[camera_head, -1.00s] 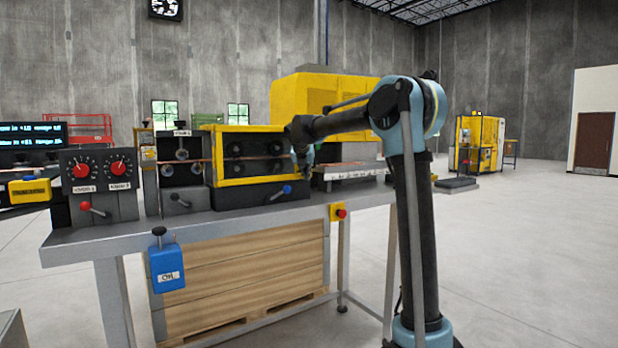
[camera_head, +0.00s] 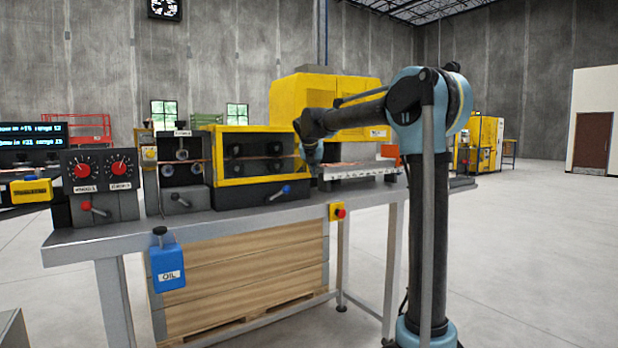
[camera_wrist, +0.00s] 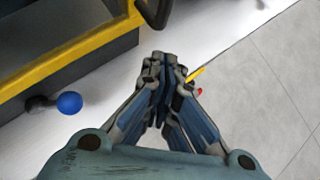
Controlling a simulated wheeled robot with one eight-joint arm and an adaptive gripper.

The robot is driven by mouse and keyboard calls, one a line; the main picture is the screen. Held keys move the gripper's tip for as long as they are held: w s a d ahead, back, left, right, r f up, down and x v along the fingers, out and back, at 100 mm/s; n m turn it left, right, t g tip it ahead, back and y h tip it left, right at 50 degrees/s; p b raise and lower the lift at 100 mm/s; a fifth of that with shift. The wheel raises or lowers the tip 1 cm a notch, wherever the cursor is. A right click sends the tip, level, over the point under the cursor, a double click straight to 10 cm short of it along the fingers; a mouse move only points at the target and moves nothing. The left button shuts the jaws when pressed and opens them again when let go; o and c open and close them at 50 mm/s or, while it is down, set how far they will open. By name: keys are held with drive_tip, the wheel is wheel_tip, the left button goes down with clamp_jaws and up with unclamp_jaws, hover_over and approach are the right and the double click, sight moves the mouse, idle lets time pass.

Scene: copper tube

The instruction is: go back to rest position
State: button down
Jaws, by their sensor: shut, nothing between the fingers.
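My gripper (camera_wrist: 162,80) is shut and empty in the wrist view, its fingers together above the grey tabletop, to the right of the yellow-framed machine. In the head view my arm reaches from the right over the bench, and its end hangs just right of the yellow-framed machine (camera_head: 262,155); the fingertips are too small to make out there. A thin copper-coloured strip (camera_head: 206,160) shows at the left side of this machine.
The blue-knobbed lever (camera_wrist: 69,103) stands left of my gripper. A red button on a yellow box (camera_head: 339,212) hangs at the bench's front edge. A white ruled rail (camera_head: 355,177) lies on the bench (camera_head: 130,234) to the right. The floor at right is clear.

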drive_tip(key=s+d+r, duration=0.3)
drive_tip(key=s+r, duration=0.1)
drive_tip(key=r, duration=0.1)
drive_tip(key=s+d+f+m+g, duration=0.2)
drive_tip(key=s+d+f+m, duration=0.65)
drive_tip(key=s, duration=0.35)
drive_tip(key=s+d+f+m+g, duration=0.2)
drive_tip(key=s+d+f+m, duration=0.65)
drive_tip(key=s, duration=0.35)
drive_tip(key=s+d+f+m+g+y, duration=0.1)
drive_tip(key=s+d+f+m+g, duration=0.1)
drive_tip(key=s+f+m, duration=1.5)
drive_tip(key=s+f, duration=0.6)
drive_tip(key=s, duration=0.1)
drive_tip(key=shift+d+f+g, duration=0.4)
drive_tip(key=shift+s, duration=0.1)
